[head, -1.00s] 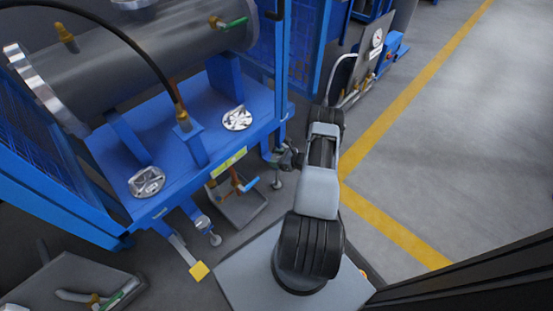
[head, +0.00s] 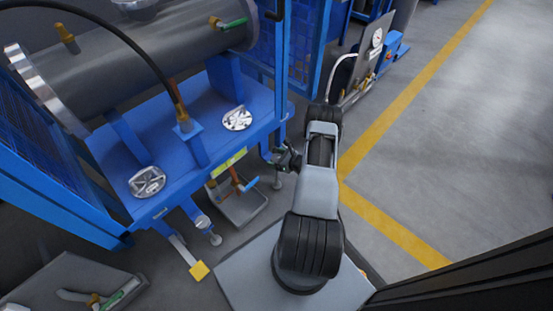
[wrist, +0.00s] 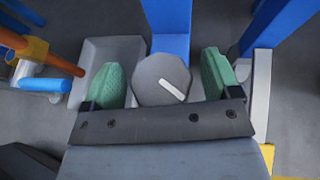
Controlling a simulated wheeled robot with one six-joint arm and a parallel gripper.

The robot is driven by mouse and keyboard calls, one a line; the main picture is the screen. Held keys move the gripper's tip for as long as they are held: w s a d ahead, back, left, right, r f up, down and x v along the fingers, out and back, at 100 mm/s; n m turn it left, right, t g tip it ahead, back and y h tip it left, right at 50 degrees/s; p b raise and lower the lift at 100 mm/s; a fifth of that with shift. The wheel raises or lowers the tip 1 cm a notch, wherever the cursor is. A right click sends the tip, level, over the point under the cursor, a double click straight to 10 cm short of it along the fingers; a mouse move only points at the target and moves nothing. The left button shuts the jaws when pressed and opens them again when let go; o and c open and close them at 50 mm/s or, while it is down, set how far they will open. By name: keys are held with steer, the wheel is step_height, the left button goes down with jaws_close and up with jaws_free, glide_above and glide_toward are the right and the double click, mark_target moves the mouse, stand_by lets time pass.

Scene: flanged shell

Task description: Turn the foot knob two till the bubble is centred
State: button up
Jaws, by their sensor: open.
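In the wrist view a grey, many-sided knob (wrist: 153,72) with a white line mark sits between the two green fingers of my gripper (wrist: 162,80). The line slants down to the right. The gripper is open, with a small gap showing on each side of the knob; whether a finger touches it is unclear. The knob's lower edge is hidden behind the gripper body. In the head view my gripper (head: 288,158) is by the near right corner of the blue frame (head: 190,142). I cannot make out a bubble in either view.
A grey tray (head: 243,208) with a copper-coloured pipe and blue handle is left of my gripper; the tray also shows in the wrist view (wrist: 95,55). A blue post (wrist: 168,25) stands just behind the knob. A yellow-green strip (head: 228,161) is on the frame's edge. Open floor (head: 450,130) lies right.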

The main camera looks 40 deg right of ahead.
steer(key=p+v, duration=0.4)
steer(key=v, duration=0.9)
steer(key=shift+s+d+r, duration=0.15)
steer(key=shift+s+r, duration=0.05)
steer(key=shift+s, duration=0.15)
